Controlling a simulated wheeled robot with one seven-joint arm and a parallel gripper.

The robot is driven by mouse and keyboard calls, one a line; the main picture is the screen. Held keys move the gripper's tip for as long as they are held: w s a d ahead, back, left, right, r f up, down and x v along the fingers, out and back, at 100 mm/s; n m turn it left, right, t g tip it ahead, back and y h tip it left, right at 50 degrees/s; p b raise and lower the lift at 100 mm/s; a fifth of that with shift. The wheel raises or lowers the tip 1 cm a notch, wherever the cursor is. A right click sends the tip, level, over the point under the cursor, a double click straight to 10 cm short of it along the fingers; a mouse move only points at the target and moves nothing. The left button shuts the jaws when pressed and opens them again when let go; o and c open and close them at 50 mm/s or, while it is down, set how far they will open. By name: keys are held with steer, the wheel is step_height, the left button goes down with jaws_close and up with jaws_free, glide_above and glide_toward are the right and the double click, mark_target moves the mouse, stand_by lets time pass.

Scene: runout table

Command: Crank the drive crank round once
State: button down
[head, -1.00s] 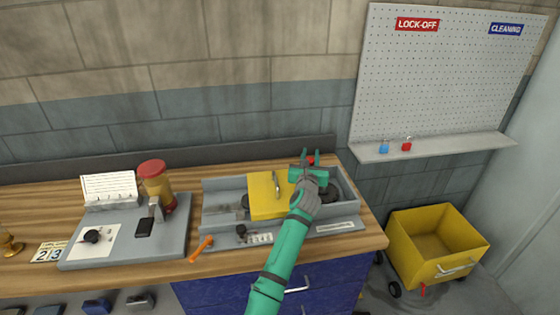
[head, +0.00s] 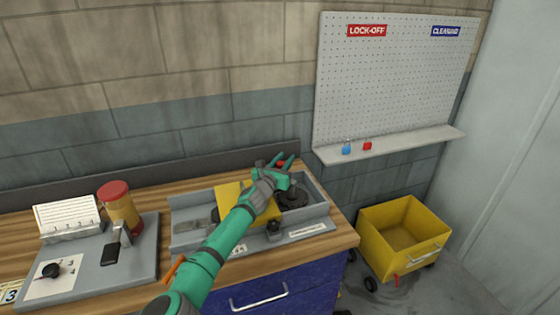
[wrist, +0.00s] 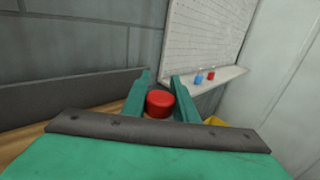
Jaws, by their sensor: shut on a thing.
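The red knob (head: 281,164) that I take for the drive crank's handle shows at the back right of the grey machine tray. My gripper (head: 284,160) is shut on it, with one green finger on each side. In the wrist view the red knob (wrist: 160,103) sits between the two fingers of my gripper (wrist: 160,90). The crank's arm is hidden behind my gripper. A dark round wheel (head: 292,197) lies in the tray just below and right of my gripper.
A yellow cover (head: 229,192) stands in the grey tray (head: 318,210), partly behind my arm. A small black knob (head: 274,227) is at the tray's front. A red-lidded jar (head: 120,207) stands left. A yellow wheeled bin (head: 385,255) is right of the bench.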

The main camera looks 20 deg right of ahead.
mark_target(279, 167)
steer(key=shift+r, duration=0.1)
stand_by(0.3)
steer(key=c, duration=1.4)
jaws_free()
steer(key=v, duration=1)
steer(key=shift+s+a, duration=0.25)
steer(key=shift+a, duration=0.05)
